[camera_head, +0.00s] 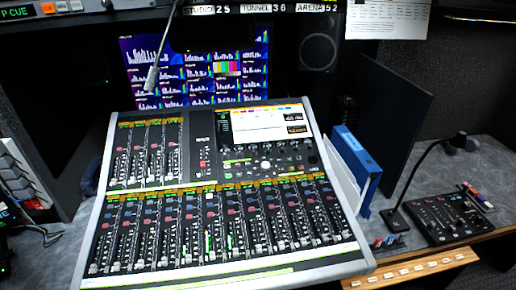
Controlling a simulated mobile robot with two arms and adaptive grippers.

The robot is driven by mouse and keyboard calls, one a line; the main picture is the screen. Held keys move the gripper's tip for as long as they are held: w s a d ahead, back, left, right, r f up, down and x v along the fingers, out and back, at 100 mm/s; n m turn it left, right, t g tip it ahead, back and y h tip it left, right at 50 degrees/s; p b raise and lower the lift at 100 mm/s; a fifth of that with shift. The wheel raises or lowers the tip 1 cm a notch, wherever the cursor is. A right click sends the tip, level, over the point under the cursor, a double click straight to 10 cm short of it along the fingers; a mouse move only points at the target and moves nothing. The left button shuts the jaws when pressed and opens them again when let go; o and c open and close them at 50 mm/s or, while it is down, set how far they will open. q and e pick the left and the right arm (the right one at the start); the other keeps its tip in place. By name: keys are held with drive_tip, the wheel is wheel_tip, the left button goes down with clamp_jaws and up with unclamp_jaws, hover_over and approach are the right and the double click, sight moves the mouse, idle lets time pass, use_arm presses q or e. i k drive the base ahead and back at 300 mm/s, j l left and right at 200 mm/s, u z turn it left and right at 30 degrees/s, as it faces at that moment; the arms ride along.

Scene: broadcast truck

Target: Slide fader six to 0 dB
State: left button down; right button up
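The mixing console (81,280) stands on the grey desk in the middle of the view, tilted slightly. A long lower row of channel strips (215,225) runs across its front, with a shorter bank of strips (147,150) at upper left. Most fader caps in the lower row appear near the bottom of their slots. Fader six belongs to one of these strips, but the channel labels and dB marks are too small to read, so I cannot tell its exact setting. Neither of my grippers is in view.
Behind the console is a monitor wall (196,72), with a gooseneck microphone (155,68) hanging before it. Blue and white binders (355,160) stand at its right. A smaller control panel (444,214) and a desk lamp (425,160) occupy the right desk. Space above the faders is clear.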

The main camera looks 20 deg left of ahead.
sight(212, 254)
drive_tip(key=j+u, duration=0.2)
drive_tip(key=u, duration=0.8)
drive_tip(key=i+l, duration=0.05)
